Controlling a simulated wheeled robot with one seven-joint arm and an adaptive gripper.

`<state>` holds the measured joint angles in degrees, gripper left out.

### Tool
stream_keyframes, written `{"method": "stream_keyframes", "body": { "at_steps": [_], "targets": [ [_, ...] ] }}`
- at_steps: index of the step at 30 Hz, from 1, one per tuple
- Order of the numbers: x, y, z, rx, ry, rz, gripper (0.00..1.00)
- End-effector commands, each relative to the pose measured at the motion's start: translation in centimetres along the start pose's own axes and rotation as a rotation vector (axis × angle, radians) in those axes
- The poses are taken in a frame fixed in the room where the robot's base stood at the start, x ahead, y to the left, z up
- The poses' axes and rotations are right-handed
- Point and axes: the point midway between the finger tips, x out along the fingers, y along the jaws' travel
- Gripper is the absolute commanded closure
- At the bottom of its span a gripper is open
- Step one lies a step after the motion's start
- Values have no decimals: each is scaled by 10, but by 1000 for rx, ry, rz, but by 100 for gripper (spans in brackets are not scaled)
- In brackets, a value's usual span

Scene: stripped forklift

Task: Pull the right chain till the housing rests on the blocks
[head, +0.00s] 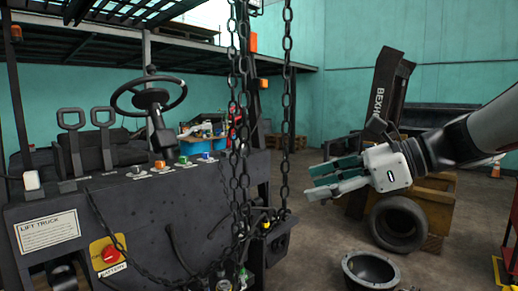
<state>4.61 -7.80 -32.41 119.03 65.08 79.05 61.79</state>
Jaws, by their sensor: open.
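The right chain (287,100) is dark and hangs straight down from the top of the picture to the forklift's rear corner. More dark chain strands (241,110) hang close together to its left. My gripper (322,180) is open and empty, with teal-padded fingers pointing left toward the right chain. A gap shows between the fingertips and that chain; their depth difference is hard to tell. A round, hollow dark metal part (371,269), possibly the housing, is at the bottom right; its underside is cut off or hidden. I cannot make out the blocks.
The stripped forklift body (130,215) fills the left, with steering wheel (148,95), levers and a red battery button (110,253). Bare floor (315,240) lies between forklift and tire.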

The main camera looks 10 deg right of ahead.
Motion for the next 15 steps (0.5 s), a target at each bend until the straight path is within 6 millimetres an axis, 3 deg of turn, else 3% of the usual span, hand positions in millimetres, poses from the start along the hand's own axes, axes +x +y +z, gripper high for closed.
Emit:
{"method": "stream_keyframes", "body": {
  "at_steps": [3, 6, 10, 15],
  "targets": [
    [-17, -24, 13, 125, -65, -55, 50],
    [-19, -32, 16, 168, -91, -71, 50],
    [-3, -35, 18, 173, -98, -72, 50],
    [30, -38, 19, 171, -96, -70, 50]
  ]
}}
